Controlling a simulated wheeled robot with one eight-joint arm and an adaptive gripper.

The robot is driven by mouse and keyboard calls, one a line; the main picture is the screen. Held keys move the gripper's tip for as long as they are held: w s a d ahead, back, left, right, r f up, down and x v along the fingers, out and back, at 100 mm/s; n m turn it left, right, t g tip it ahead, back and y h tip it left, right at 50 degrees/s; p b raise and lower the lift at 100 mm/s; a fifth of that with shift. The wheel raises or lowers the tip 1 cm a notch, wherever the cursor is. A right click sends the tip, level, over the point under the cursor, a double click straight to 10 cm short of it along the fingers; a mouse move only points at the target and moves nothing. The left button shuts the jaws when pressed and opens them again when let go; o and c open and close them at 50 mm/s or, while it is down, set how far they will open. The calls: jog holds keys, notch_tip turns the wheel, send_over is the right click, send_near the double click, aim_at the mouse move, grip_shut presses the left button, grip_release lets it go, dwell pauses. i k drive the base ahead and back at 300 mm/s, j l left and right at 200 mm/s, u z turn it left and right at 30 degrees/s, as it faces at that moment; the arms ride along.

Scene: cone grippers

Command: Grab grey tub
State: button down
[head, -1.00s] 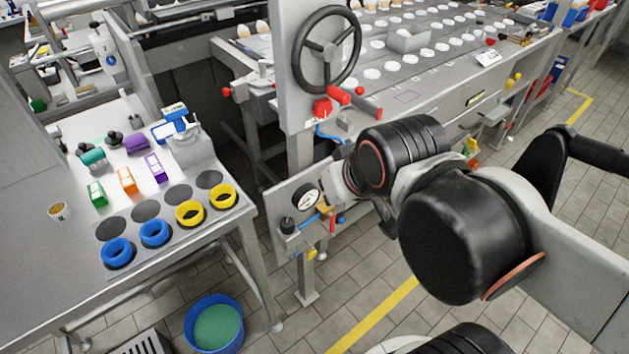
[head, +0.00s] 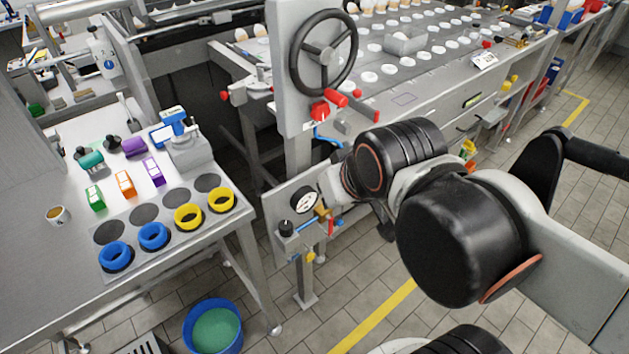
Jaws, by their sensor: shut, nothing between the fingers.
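A small grey tub (head: 405,42) sits on the flat grey top of the long machine, at the upper middle of the head view, among rows of white discs. It looks open at the top. My arm's thick black joints fill the right middle of the view, nearer to me than the machine. My gripper cannot be made out; the arm's end is hidden behind its own links. The tub is well above the visible arm in the picture and nothing touches it.
A handwheel (head: 325,50) on an upright panel stands left of the tub. A steel table (head: 40,245) at left holds blue rings (head: 115,256), yellow rings (head: 221,199) and small boxes. A blue bucket (head: 212,326) is on the tiled floor. Open floor lies at right.

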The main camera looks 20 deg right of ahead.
aim_at(417, 42)
jog(key=i+l, duration=0.2)
jog(key=l, duration=0.2)
jog(key=i+l, duration=0.2)
jog(key=l, duration=0.15)
jog(key=i+l, duration=0.2)
jog(key=l, duration=0.2)
jog(key=i+l, duration=0.15)
jog(key=l, duration=0.2)
jog(key=i+l+u, duration=0.1)
jog(key=l, duration=0.3)
jog(key=i+l, duration=0.45)
jog(key=l, duration=0.35)
jog(key=i+l, duration=0.2)
jog(key=l, duration=0.2)
